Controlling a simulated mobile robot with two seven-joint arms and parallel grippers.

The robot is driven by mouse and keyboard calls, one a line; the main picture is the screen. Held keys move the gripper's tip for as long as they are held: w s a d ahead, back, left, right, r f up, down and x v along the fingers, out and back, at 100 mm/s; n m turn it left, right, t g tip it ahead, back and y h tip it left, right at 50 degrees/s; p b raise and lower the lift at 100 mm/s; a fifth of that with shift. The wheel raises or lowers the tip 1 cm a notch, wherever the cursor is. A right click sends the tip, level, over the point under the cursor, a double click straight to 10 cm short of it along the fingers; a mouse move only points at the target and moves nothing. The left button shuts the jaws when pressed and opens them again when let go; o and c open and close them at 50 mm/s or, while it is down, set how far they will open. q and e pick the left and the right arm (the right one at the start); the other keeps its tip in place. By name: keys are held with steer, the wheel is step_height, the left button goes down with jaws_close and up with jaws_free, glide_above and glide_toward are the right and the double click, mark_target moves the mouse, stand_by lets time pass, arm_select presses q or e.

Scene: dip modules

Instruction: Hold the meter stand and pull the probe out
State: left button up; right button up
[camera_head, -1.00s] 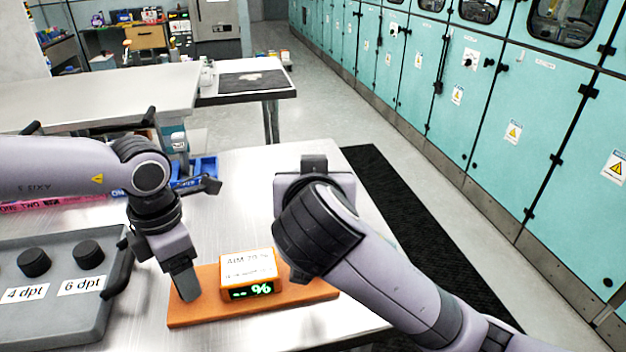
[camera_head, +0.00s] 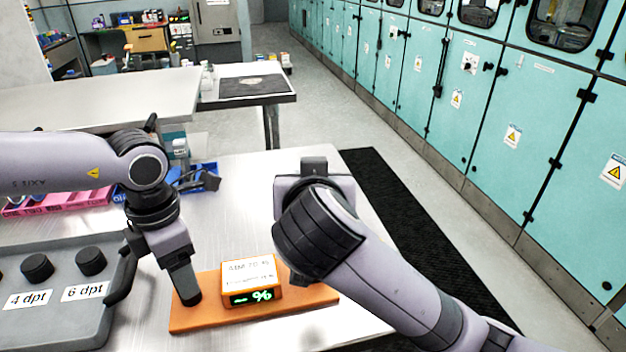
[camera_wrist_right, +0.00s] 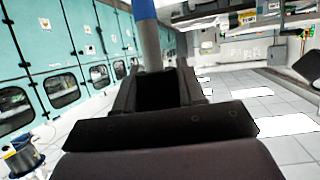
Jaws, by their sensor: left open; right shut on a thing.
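The meter stand is an orange base (camera_head: 205,321) with an orange display box (camera_head: 252,282) on it, showing a green % sign. My left gripper (camera_head: 187,291) is open, pointing down at the base's left end; I cannot tell whether it touches. My right gripper is hidden behind its own arm in the head view. In the right wrist view, my right gripper (camera_wrist_right: 158,88) is shut on a grey rod with a blue end, the probe (camera_wrist_right: 149,42), which rises between its fingers. The probe does not show in the head view.
A grey tray (camera_head: 60,331) with black knobs and labels "4 dpt" and "6 dpt" lies left of the stand. A pink tray (camera_head: 62,204) and a blue bin (camera_head: 203,172) are behind. The metal table (camera_head: 240,185) is clear behind the stand. Teal cabinets (camera_head: 480,110) line the right.

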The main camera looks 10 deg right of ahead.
arm_select(q)
steer(key=shift+r, duration=2.55)
step_height(320, 180, up, 9)
arm_select(e)
steer(key=shift+r, duration=0.1)
steer(key=shift+s, duration=0.1)
